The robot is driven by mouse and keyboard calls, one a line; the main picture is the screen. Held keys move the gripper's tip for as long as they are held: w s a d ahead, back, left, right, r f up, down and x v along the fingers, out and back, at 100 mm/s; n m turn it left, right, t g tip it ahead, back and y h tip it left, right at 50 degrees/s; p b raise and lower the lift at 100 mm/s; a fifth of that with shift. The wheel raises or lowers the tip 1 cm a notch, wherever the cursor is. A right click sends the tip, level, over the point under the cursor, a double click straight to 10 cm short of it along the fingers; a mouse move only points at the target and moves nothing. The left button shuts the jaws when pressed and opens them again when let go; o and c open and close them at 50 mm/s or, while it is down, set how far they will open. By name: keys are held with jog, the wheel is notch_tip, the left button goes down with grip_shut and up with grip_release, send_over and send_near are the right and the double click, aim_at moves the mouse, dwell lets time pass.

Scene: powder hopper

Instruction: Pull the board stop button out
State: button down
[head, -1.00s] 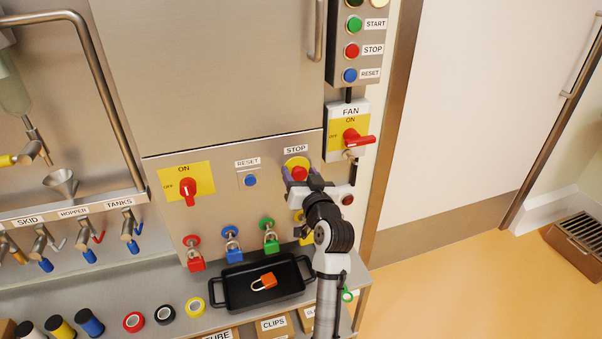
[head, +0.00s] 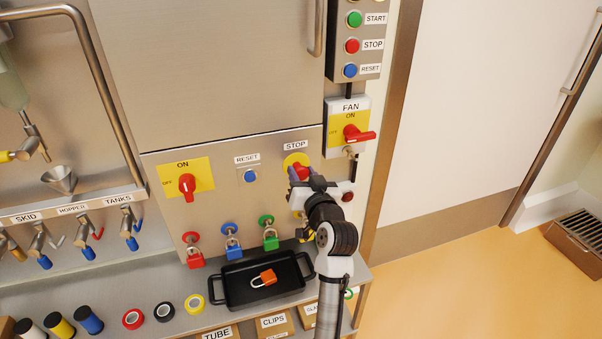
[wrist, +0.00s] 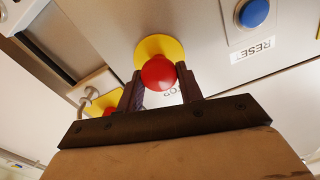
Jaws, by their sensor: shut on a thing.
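The board stop button is a red mushroom head (head: 301,171) on a yellow disc (head: 291,160), below the STOP label (head: 295,146) on the steel board. My gripper (head: 300,176) is at the button, and its fingers partly cover it in the head view. In the wrist view the red head (wrist: 158,73) sits between the two fingers of my gripper (wrist: 160,85), in front of the yellow disc (wrist: 157,48). The fingers are shut on the red head. The stem behind the head is hidden.
The blue RESET button (head: 250,176) and the red ON/OFF switch (head: 187,186) are to the left. The FAN switch (head: 353,134) is up and right. Padlocks hang below, above a black tray (head: 262,296) holding an orange padlock (head: 267,278). Open floor lies right.

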jog(key=c, duration=0.9)
grip_release()
jog(key=shift+s, duration=0.1)
jog(key=b+v, duration=0.3)
jog(key=v, duration=1.1)
